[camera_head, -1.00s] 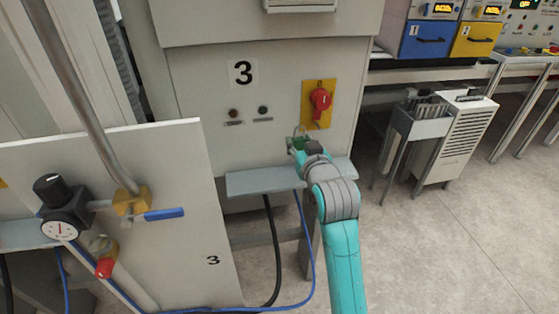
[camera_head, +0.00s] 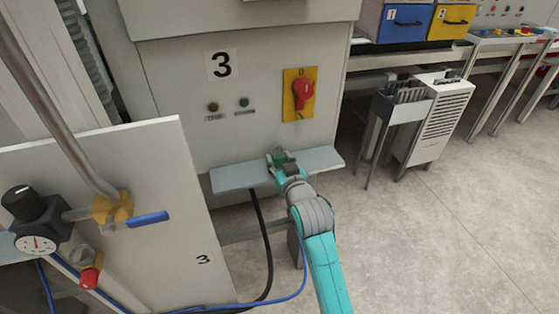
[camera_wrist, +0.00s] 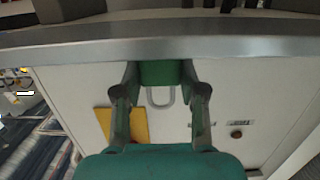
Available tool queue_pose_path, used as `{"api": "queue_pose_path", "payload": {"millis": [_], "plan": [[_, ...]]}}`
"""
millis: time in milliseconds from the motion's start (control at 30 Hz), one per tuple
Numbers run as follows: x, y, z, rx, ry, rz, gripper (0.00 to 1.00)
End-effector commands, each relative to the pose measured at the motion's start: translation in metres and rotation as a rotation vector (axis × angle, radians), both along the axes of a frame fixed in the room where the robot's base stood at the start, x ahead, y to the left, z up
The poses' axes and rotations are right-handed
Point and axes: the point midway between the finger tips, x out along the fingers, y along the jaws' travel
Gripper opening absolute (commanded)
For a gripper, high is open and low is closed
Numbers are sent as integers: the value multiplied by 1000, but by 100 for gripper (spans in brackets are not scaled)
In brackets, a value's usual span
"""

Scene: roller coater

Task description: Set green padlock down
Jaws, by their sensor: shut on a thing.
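The green padlock (camera_wrist: 163,73) is between the two fingers of my gripper (camera_wrist: 160,90) in the wrist view, with its grey shackle showing beyond the body. In the head view my gripper (camera_head: 279,158) is at the grey shelf (camera_head: 237,177) under the panel marked 3, and the green padlock (camera_head: 281,157) shows as a small patch at its fingertips. The padlock is at the shelf's surface or just above it; I cannot tell whether it touches. My gripper is shut on it.
A red rotary switch (camera_head: 302,92) on a yellow plate (camera_head: 292,110) is above the shelf. The shelf is bare to the left of my gripper. A pipe with a blue-handled valve (camera_head: 148,218) and a gauge (camera_head: 36,244) stand at the left.

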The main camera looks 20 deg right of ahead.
Motion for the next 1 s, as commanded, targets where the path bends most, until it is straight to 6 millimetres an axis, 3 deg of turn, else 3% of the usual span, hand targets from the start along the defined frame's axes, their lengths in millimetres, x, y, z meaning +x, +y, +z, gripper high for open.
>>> {"api": "queue_pose_path", "payload": {"millis": [367,400,467,500,867,1000], "plan": [[0,0,-3,0,-2,0,2],[0,0,-3,0,-2,0,48],[0,0,-3,0,-2,0,63],[0,0,-3,0,-2,0,66],[0,0,1,0,-3,0,66],[-18,0,2,0,0,0,66]]}}
